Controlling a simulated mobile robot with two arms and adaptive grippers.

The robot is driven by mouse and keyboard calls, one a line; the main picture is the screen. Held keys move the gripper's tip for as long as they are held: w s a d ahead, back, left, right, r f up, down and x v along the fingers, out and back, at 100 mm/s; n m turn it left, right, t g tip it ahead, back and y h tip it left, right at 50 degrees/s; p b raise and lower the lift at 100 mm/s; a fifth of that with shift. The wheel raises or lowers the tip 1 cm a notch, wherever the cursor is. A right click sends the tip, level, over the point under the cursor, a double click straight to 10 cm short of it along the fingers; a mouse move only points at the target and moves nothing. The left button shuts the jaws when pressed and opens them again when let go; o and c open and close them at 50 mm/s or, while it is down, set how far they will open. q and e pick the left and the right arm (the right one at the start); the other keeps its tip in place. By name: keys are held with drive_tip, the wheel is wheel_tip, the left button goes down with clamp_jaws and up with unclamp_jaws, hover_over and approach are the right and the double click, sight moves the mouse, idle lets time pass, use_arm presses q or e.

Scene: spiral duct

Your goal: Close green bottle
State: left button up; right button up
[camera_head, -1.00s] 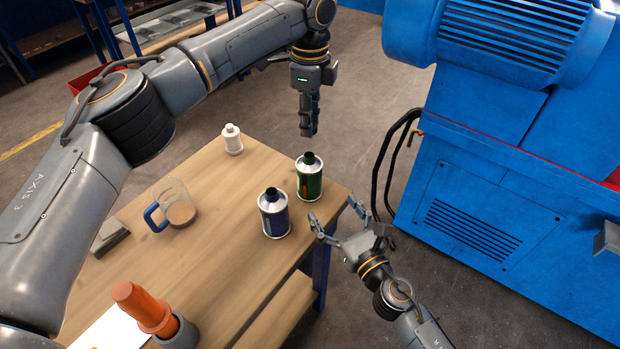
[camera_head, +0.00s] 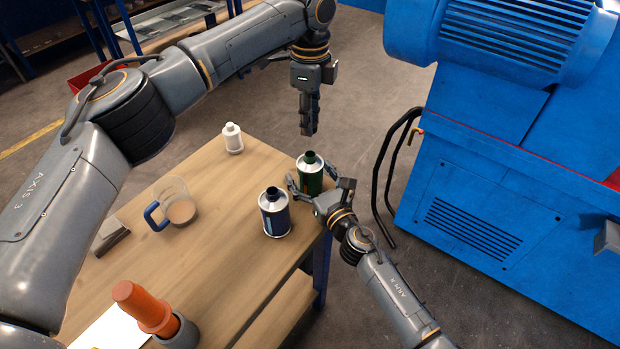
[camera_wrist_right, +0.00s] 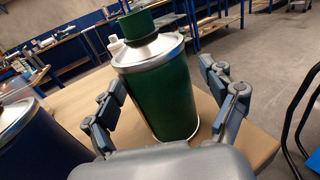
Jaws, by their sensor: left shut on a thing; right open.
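The green bottle (camera_head: 309,178) is a metal can with a silver shoulder and a dark neck, upright near the table's right corner. It fills the middle of the right wrist view (camera_wrist_right: 163,98), its neck at the top edge. My right gripper (camera_head: 319,183) is open, with one finger on each side of the bottle; a gap shows on the right, and contact is unclear on the left. My left gripper (camera_head: 308,132) points down just above the bottle, apart from its neck. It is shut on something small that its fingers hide.
A blue bottle (camera_head: 274,215) stands close by at the left front. A white bottle (camera_head: 233,139), a mug with a blue handle (camera_head: 178,208) and an orange-handled object (camera_head: 146,308) are on the table (camera_head: 222,265). A blue machine (camera_head: 480,190) stands at the right.

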clamp_jaws()
use_arm(q)
hover_over(310, 154)
drive_tip(key=shift+w+f, duration=0.1)
drive_tip(key=shift+f, duration=2.35)
drive_tip(key=shift+f, duration=0.15)
drive_tip(key=shift+f, duration=0.75)
drive_tip(key=shift+f, duration=0.6)
